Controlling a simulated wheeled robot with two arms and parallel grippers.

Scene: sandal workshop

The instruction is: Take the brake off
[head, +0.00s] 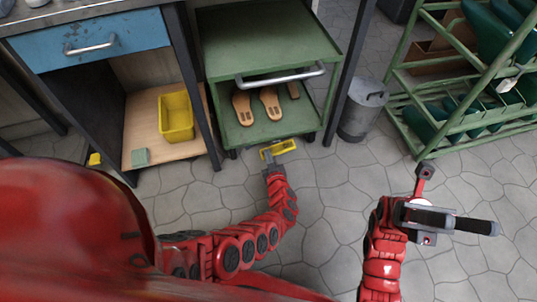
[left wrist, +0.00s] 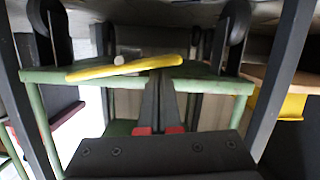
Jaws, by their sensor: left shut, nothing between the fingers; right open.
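The green cart (head: 262,50) stands at the top middle in the head view, with a grey handle on its front. A yellow brake pedal (head: 278,149) sticks out low at its front edge. In the left wrist view the pedal (left wrist: 125,67) is a long yellow bar across the cart's green lower edge, between two dark casters (left wrist: 232,38). My left gripper (head: 267,156) is shut and empty, right at the pedal; its fingertips (left wrist: 160,76) overlap the bar, but I cannot tell if they touch it. My right gripper (head: 470,225) is open and empty above the floor at the right.
Sandal soles (head: 270,104) lie on the cart's lower shelf. A workbench with a blue drawer (head: 90,42) and a yellow bin (head: 177,117) stands left. A grey bucket (head: 362,108) and a green rack (head: 450,130) stand right. The stone floor (head: 325,200) in front is clear.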

